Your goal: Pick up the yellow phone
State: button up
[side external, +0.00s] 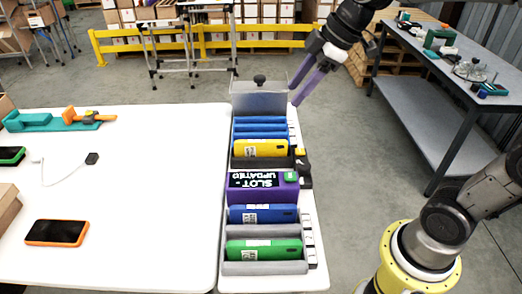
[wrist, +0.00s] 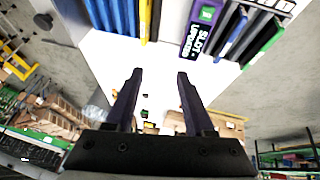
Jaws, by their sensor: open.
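The yellow phone (side external: 258,148) lies in a slot of the grey rack (side external: 265,268) on the white table, between blue phones and a grey divider. In the wrist view it shows as a thin yellow strip (wrist: 145,22) near the top edge. My gripper (side external: 294,96) has purple fingers and is above the rack's far end, behind and to the right of the yellow phone. In the wrist view the fingers of my gripper (wrist: 160,73) are apart with nothing between them. The gripper does not touch the phone.
A purple box labelled "SLOT-UPDATED" (side external: 262,187) sits in the rack, with a blue phone (side external: 262,214) and a green phone (side external: 264,249) nearer. A clear panel with a dark knob (side external: 259,78) stands at the far end. An orange phone (side external: 56,232) lies on open table left.

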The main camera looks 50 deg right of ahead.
jog(key=g, duration=0.1)
send_over(262, 140)
jog(key=s+d, duration=0.2)
jog(key=s, duration=0.2)
notch_tip(262, 140, down, 7)
jog(key=shift+m+g+y, duration=0.3)
jog(key=shift+m+g, duration=0.1)
jog(key=x, duration=0.3)
jog(key=d+x, duration=0.1)
jog(key=x, duration=0.5)
jog(key=shift+d+f, duration=0.2)
jog(key=shift+f, duration=0.4)
jog(key=shift+x, duration=3)
jog(key=shift+d, duration=0.2)
grip_shut()
